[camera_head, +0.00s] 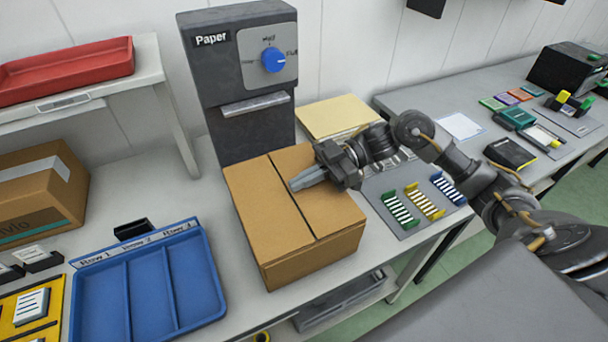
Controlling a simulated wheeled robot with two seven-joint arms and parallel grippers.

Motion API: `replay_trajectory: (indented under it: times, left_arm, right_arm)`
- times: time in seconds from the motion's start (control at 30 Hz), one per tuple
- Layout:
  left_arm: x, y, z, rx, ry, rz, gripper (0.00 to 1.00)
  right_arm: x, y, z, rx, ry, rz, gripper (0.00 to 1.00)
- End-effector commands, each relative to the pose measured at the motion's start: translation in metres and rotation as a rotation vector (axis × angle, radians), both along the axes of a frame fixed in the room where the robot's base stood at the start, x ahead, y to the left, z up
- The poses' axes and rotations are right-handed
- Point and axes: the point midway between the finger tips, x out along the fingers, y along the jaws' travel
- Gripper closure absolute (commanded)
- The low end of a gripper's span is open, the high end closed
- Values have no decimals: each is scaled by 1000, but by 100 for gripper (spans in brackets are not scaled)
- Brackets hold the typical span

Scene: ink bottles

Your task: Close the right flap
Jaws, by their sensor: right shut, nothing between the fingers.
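A brown cardboard box (312,255) stands on the table in the middle of the view. Its left flap (262,215) lies flat over the top. Its right flap (330,212) also lies about flat, with a narrow dark seam between the two. My right gripper (292,185) is shut and empty, its fingertips over the top of the box by the seam, at the right flap. I cannot tell whether the fingers touch the cardboard. The gripper hides part of the right flap. My left gripper is not in view.
A grey paper dispenser (232,120) with a blue knob stands right behind the box. A blue compartment tray (148,290) lies to the left. Green, yellow and blue striped holders (425,200) lie to the right, under my right arm. A taped carton (35,195) stands far left.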

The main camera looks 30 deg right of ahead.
Motion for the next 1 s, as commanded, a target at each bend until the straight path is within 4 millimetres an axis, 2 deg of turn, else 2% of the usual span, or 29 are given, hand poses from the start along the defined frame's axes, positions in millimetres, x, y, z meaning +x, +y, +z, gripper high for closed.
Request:
replay_trajectory:
  times: [0.23,0.5,0.57,0.6,0.8,1.0]
  left_arm:
    - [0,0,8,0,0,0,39]
    - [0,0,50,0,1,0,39]
    - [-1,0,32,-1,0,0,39]
    - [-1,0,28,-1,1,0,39]
    - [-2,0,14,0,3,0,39]
    - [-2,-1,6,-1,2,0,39]
  right_arm:
    - [0,0,9,0,0,0,100]
    - [0,0,50,-1,-1,2,100]
    - [1,-14,39,-5,0,-3,100]
    - [1,-23,40,-5,-1,-3,100]
    - [0,-63,49,-4,0,-1,100]
    - [-1,-89,58,-2,-1,0,100]
